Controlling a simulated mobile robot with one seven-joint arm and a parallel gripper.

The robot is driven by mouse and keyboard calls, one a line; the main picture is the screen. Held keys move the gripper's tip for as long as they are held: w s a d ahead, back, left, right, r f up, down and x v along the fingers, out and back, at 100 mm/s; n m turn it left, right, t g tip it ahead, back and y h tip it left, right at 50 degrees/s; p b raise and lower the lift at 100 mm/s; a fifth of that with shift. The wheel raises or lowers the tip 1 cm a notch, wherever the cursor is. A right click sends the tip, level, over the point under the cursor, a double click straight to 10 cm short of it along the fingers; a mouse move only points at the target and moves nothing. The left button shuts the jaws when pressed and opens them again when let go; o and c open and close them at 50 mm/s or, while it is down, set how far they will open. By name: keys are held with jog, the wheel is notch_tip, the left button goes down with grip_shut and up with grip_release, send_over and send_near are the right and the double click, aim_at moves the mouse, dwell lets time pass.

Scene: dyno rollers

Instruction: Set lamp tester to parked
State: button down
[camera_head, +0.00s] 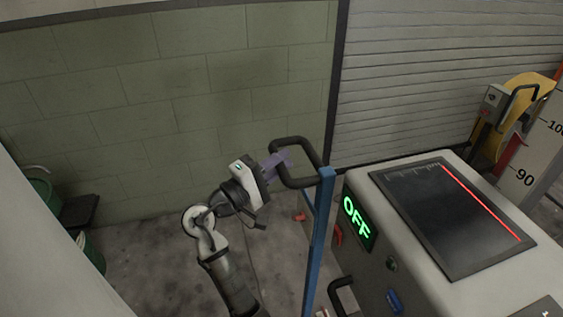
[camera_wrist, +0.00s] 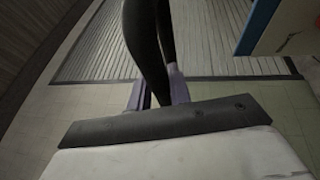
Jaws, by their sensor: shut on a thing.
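A black loop handle (camera_head: 309,153) sticks out to the left from the top of a blue upright post (camera_head: 318,235) in the head view. My gripper (camera_head: 280,161) has its purple fingers shut on the handle's left side. In the wrist view the dark bar of the handle (camera_wrist: 148,45) passes between my gripper's fingers (camera_wrist: 158,88). A blue edge of the post (camera_wrist: 257,27) shows at the upper right there. I cannot tell from the frames whether this post and handle belong to the lamp tester. The lower end of the post is out of view.
A grey console (camera_head: 455,270) with a dark screen and a green "OFF" display (camera_head: 357,220) stands close right of the post. A yellow unit (camera_head: 520,105) and a numbered scale (camera_head: 535,160) stand at far right. A green bin (camera_head: 45,195) is at left. Floor (camera_head: 150,255) around my arm is mostly clear.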

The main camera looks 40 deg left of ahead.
jog(key=shift+s+a+f, duration=0.1)
jog(key=shift+s+a, duration=0.05)
jog(key=c, duration=1.3)
grip_release()
jog(key=shift+s, duration=0.15)
jog(key=b+v, duration=0.3)
jog(key=v, duration=1)
jog(key=shift+s, duration=0.35)
jog(key=shift+w+a, duration=0.1)
jog(key=shift+a, duration=0.1)
